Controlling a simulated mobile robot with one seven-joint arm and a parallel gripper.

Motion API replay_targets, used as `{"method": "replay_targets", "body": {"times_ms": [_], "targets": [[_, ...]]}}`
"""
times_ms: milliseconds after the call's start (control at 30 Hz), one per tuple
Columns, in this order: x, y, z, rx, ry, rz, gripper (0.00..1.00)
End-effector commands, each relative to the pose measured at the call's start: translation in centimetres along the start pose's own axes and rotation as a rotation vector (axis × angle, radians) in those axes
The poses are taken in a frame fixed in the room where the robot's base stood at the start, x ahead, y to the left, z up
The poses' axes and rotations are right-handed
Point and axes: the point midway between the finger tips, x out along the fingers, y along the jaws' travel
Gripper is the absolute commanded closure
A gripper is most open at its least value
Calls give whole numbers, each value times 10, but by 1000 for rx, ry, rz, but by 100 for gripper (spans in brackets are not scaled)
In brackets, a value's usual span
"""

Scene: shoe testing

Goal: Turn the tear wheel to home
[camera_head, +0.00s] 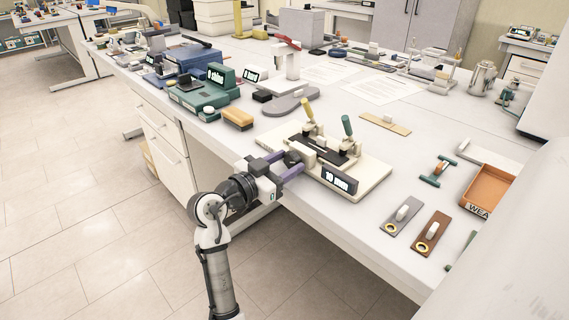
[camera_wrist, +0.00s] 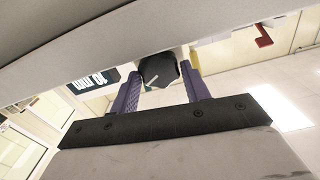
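The tear wheel is a dark faceted knob (camera_head: 293,158) on the near left side of a cream tear tester (camera_head: 371,183). The tester has a green-handled and a yellow-handled lever and a small display that seems to read "10 mm". My gripper (camera_head: 287,163) reaches in from the left with its purple fingers on either side of the knob. In the wrist view the knob (camera_wrist: 158,70) sits between the fingertips, with a light mark on its face. The fingers are apart, close to the knob's sides. I cannot tell whether they press on it.
A grey stand (camera_head: 292,102) is behind. To the right lie grey (camera_head: 401,216) and brown (camera_head: 430,232) plates and an orange tray (camera_head: 489,188). The bench's front edge is close to my arm.

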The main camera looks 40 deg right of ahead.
Motion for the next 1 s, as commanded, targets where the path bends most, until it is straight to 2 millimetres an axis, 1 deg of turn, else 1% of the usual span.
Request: {"method": "replay_targets", "body": {"times_ms": [33,167,200,367,567,767,1000], "targets": [[0,0,0,0,0,0,60],[0,0,0,0,0,0,77],[0,0,0,0,0,0,79],[0,0,0,-11,0,0,79],[0,0,-1,-78,-1,1,79],[0,-1,-1,-218,0,0,79],[0,-2,-1,-428,-2,1,79]]}}
